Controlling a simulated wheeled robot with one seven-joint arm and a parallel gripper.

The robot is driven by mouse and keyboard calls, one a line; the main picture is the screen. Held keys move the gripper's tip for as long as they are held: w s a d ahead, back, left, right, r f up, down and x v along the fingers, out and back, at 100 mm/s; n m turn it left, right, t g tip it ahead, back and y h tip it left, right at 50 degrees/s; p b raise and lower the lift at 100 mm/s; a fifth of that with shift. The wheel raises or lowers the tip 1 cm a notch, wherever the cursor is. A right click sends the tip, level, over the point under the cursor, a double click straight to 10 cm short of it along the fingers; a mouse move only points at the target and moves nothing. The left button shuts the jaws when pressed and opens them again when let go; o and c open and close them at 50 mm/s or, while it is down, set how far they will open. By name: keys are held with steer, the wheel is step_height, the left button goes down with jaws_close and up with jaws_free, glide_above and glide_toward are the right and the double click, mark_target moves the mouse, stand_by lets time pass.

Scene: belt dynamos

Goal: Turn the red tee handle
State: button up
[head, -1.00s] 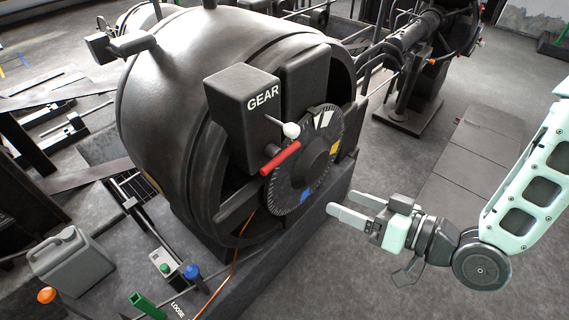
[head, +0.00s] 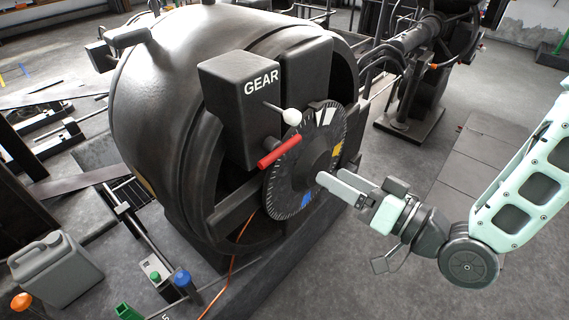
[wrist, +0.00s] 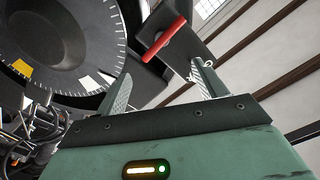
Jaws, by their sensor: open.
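My gripper (head: 330,182) is in front of the lower right part of the dial, to the right of and below the handle. In the wrist view my gripper (wrist: 155,85) has its two fingers spread with nothing between them. I cannot tell how far the fingertips are from the dial.
A white-knobbed lever (head: 291,116) stands out just above the red handle. The dial has white, yellow and blue marks. A grey jerrycan (head: 55,270) and green, blue and orange knobs are at the lower left.

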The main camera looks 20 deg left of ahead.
mark_target(285, 152)
steer(key=b, duration=0.3)
steer(key=shift+a+f, duration=0.35)
steer(key=b, duration=0.3)
steer(key=shift+s+a, duration=0.15)
steer(key=shift+a, duration=0.1)
steer(key=x, duration=1.1)
steer(key=shift+a+r+p, duration=0.25)
steer(key=shift+r+p, duration=0.05)
steer(key=shift+p, duration=0.05)
